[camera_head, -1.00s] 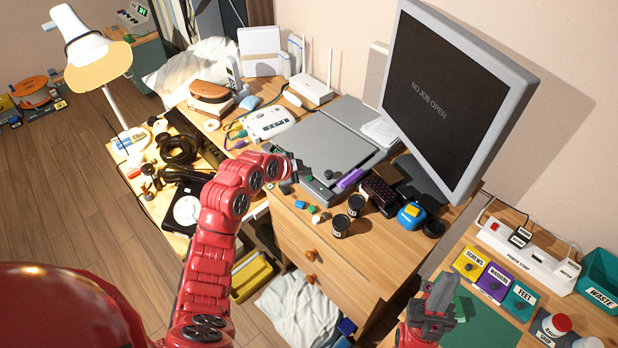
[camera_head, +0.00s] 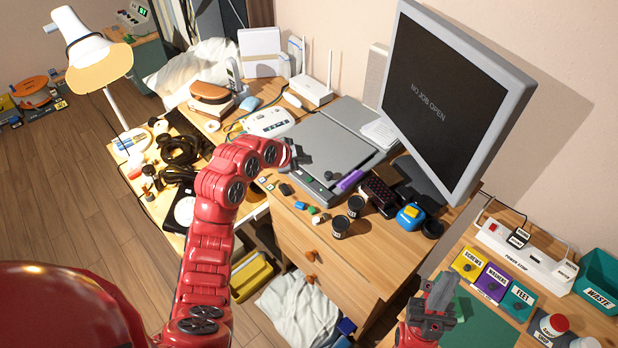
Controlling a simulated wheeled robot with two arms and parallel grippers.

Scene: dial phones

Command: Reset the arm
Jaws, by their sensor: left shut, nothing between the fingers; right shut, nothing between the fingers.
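My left arm (camera_head: 211,245) is red and reaches up from the bottom left, bent near its wrist. My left gripper (camera_head: 303,160) is grey and shut, with nothing in it. It is over the left edge of the grey flat device (camera_head: 318,146) on the wooden desk. My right gripper (camera_head: 441,292) is grey, shut and empty, at the bottom right, in front of the green mat (camera_head: 484,328). Whether either gripper touches anything beneath it I cannot tell.
A large monitor (camera_head: 440,105) stands at the right of the desk. Small dark pots (camera_head: 341,226) and loose bits (camera_head: 300,205) lie near the front edge. A lamp (camera_head: 92,55) stands at left. Labelled boxes (camera_head: 492,280) and a power strip (camera_head: 525,258) are at right.

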